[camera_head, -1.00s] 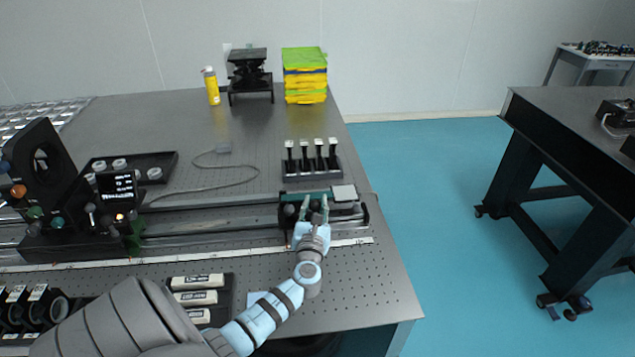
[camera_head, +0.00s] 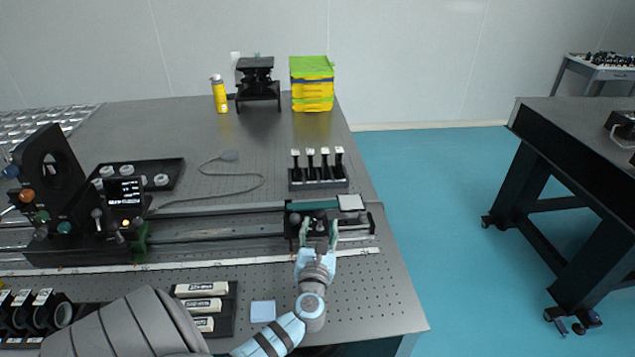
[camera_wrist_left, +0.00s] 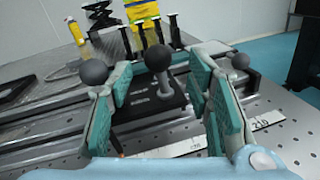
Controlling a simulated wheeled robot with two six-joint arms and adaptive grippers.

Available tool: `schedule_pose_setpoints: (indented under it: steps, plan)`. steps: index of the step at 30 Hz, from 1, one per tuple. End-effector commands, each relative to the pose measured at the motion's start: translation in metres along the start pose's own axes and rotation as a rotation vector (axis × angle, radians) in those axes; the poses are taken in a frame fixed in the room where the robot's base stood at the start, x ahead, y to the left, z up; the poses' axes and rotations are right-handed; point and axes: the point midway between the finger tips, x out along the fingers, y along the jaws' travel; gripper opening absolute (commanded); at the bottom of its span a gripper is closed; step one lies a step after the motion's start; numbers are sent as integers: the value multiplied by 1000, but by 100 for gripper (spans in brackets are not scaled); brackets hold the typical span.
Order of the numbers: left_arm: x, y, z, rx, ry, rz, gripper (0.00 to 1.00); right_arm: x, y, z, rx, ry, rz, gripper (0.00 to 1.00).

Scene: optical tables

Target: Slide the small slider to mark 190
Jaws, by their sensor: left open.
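The small slider (camera_head: 350,220) is a black carriage with round-headed knobs, at the right end of the long rail. My left gripper (camera_head: 318,232) is open at the slider's front side. In the left wrist view the open fingers (camera_wrist_left: 160,95) stand on either side of a black ball knob (camera_wrist_left: 158,58) on a pale post, with gaps showing on both sides. The white scale strip (camera_head: 200,262) runs along the front of the rail. In the wrist view a 210 mark (camera_wrist_left: 265,122) can be read right of the fingers; the slider's exact reading cannot be told. My right gripper is out of view.
A black holder with several white-topped posts (camera_head: 318,178) stands behind the slider. A black instrument with a small screen (camera_head: 125,192) sits at the rail's left. Labelled white blocks (camera_head: 203,304) and a pale blue square (camera_head: 262,310) lie in front. The table's right edge is close.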

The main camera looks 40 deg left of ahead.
Motion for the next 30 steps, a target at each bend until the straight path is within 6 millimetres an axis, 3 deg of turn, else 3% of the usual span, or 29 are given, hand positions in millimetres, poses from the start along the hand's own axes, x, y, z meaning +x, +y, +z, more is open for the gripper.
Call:
schedule_pose_setpoints:
  steps: [3,9,26,30]
  plan:
    - [-34,0,-1,-2,4,0,46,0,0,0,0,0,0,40]
    - [-67,0,0,-1,2,1,46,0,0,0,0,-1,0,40]
    - [-69,0,0,0,0,1,46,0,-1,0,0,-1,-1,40]
    - [-69,3,18,0,0,1,46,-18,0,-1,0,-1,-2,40]
